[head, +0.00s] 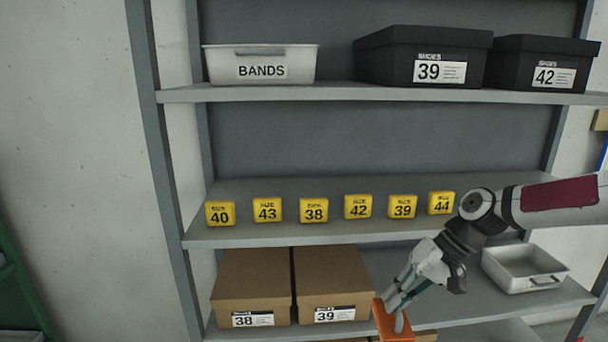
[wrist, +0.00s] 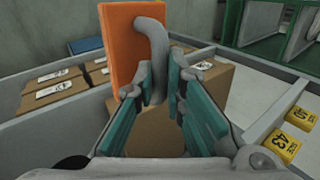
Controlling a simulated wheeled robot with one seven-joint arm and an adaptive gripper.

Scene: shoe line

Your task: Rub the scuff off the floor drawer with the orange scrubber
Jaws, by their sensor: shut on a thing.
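My gripper (head: 398,300) is at the lower right in the head view, in front of the lower shelf. It is shut on the grey handle of the orange scrubber (head: 382,318). In the wrist view, my gripper (wrist: 163,90) has its teal-padded fingers on both sides of the curved handle, and the flat orange block (wrist: 122,42) stands out to the left of it. The scrubber is held up, and I cannot see it touching anything. I cannot make out the floor drawer or a scuff in either view.
Brown shoe boxes 38 (head: 252,280) and 39 (head: 330,280) stand on the lower shelf (head: 470,312), left of my gripper. An empty grey tray (head: 525,268) is to the right. Several yellow size blocks (head: 358,206) line the middle shelf. A BANDS bin (head: 260,65) is above.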

